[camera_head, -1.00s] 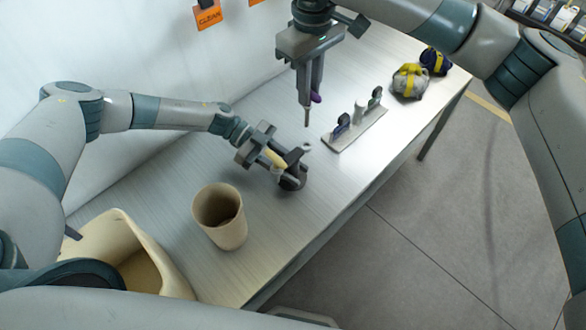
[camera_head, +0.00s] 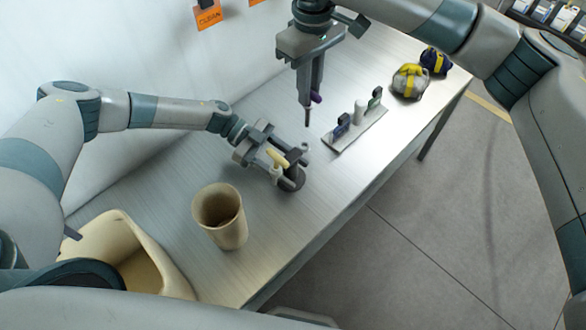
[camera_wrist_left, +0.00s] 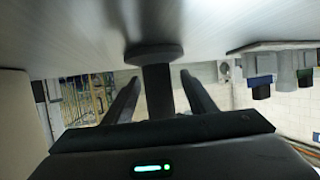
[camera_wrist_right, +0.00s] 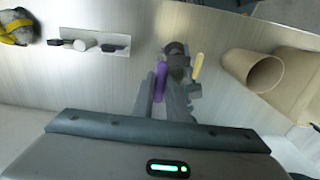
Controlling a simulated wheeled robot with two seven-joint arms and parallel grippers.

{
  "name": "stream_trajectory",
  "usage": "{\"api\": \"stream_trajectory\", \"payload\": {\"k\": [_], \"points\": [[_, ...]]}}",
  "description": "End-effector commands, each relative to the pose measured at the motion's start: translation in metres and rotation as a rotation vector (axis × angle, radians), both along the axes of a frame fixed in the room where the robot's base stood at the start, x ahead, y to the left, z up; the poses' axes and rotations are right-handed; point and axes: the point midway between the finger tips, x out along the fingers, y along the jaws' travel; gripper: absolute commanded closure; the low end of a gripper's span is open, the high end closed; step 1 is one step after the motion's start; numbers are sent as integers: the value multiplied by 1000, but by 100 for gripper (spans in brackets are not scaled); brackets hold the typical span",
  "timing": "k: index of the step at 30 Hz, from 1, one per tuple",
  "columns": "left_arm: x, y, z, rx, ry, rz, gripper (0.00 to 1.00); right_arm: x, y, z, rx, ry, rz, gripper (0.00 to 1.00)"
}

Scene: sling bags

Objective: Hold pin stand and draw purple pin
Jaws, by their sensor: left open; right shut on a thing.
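The dark pin stand (camera_head: 293,183) has a round base on the table and a dark column that carries a yellow pin (camera_head: 278,158). My left gripper (camera_head: 290,163) is open, with its fingers apart on either side of the column. The left wrist view shows the column (camera_wrist_left: 157,90) between the spread fingers. My right gripper (camera_head: 307,120) points down above the table, beyond the stand, and is shut on the purple pin (camera_head: 316,97). The right wrist view shows the purple pin (camera_wrist_right: 160,82) at the fingers, beside the yellow pin (camera_wrist_right: 198,67). The grip itself is partly hidden.
A beige cup (camera_head: 221,218) stands in front of the stand, with a beige bin (camera_head: 125,240) to its left. A flat rack (camera_head: 355,132) with small upright items lies right of the stand. Grey and dark bags with yellow bands (camera_head: 409,82) sit at the far end.

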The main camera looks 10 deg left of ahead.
Motion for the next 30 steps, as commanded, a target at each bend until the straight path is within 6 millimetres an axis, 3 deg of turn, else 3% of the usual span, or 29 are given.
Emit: {"api": "stream_trajectory", "payload": {"k": [15,30], "points": [[16,56,24,0,-1,2,49,0,0,0,0,0,0,100],[17,60,26,0,0,0,49,0,0,0,0,0,0,100]]}}
